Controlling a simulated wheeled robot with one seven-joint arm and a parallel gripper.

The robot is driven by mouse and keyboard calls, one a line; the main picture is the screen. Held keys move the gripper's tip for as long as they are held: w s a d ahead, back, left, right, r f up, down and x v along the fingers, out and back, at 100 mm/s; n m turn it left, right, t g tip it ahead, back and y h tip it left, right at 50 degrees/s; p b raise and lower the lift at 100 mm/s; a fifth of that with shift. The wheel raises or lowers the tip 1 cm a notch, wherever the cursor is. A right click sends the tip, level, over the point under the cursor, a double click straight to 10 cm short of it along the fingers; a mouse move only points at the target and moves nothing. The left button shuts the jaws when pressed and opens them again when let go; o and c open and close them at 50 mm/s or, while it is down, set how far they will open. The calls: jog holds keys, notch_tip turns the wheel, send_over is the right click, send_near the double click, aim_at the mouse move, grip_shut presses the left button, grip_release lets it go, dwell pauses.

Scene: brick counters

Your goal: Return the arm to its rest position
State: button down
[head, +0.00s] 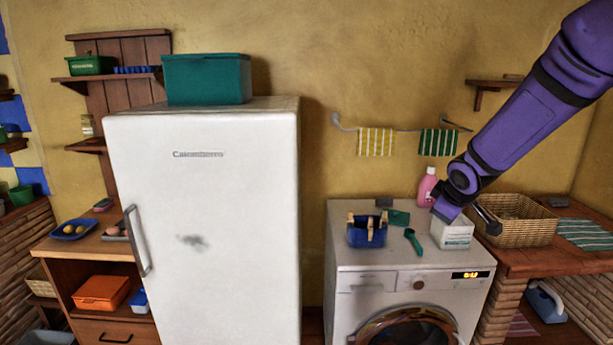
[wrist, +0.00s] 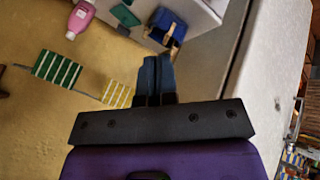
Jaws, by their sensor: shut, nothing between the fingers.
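My purple arm (head: 525,115) reaches in from the upper right of the head view, bent at a joint above the right side of the washing machine (head: 375,283). Its lower end is in front of a pink bottle and overlaps a white box; I cannot tell whether it touches them. My gripper (wrist: 157,65) shows in the wrist view with its two dark blue fingers together and nothing between them. In the head view the fingers cannot be made out clearly.
On the washer stand a blue caddy (head: 367,231), a green scoop (head: 413,241), the pink bottle (head: 427,187) and the white box (head: 452,233). A wicker basket (head: 520,220) is right. The fridge (head: 205,220) stands left. Towels (head: 376,142) hang behind, and a shelf (head: 490,84) is near the arm.

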jog(key=s+r+m, duration=0.2)
jog(key=s+r, duration=0.3)
jog(key=s, duration=0.3)
jog(key=s+r+m+g, duration=0.1)
jog(key=s+r+m, duration=0.25)
jog(key=s, duration=0.45)
jog(key=s+r+m, duration=0.1)
jog(key=s+r, duration=0.4)
jog(key=s, duration=0.3)
jog(key=s+a+m+g+y, duration=0.1)
jog(key=s+a+m, duration=0.1)
jog(key=s, duration=0.8)
jog(key=shift+s+a+r, duration=0.15)
jog(key=shift+s+a, duration=0.25)
